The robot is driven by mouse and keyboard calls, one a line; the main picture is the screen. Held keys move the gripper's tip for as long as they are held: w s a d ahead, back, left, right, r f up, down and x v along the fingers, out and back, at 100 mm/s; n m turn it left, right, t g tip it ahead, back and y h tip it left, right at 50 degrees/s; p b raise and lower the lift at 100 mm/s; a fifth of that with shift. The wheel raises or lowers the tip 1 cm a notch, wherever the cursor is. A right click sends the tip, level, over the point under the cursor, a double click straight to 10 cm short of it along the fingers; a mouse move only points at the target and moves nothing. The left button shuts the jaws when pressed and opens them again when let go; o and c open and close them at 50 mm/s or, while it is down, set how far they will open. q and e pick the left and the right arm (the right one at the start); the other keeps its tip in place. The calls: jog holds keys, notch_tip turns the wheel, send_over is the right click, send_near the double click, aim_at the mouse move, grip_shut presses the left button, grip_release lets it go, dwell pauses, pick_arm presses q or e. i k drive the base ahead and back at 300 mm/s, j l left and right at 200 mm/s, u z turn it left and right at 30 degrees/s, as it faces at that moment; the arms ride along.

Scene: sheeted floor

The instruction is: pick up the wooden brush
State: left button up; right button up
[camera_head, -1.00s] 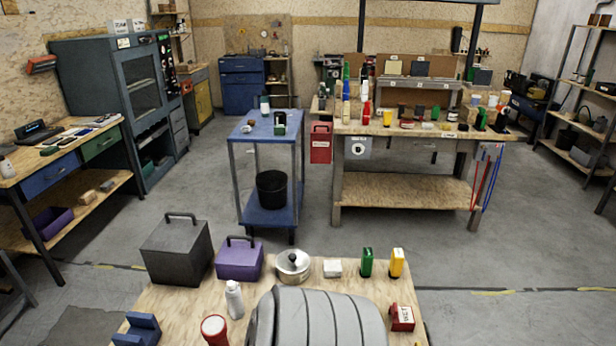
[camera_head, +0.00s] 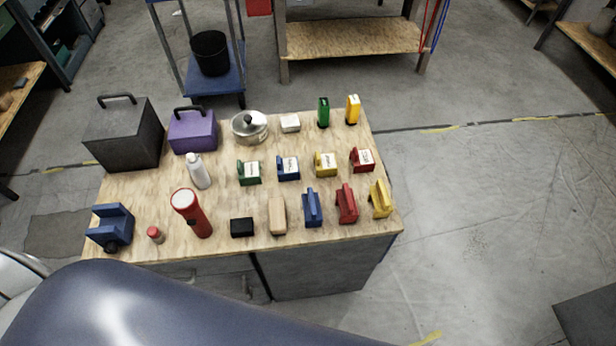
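A tan, wood-coloured block (camera_head: 278,216) that looks like the wooden brush lies near the front edge of the wooden-topped table (camera_head: 222,215). A black block (camera_head: 242,227) is to its left and a blue tool-like item (camera_head: 312,208) to its right, both apart from it. Its bristles cannot be made out. Neither of my grippers is in view.
A red flashlight-like cylinder (camera_head: 192,212), a white bottle (camera_head: 198,171), a blue vise-like item (camera_head: 110,226) and a red handled item (camera_head: 346,204) stand on the table. A dark box (camera_head: 125,135) and purple box (camera_head: 193,132) are at the back left. Floor to the right is mostly clear.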

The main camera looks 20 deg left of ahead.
aim_at(277, 221)
jog(key=u, duration=0.8)
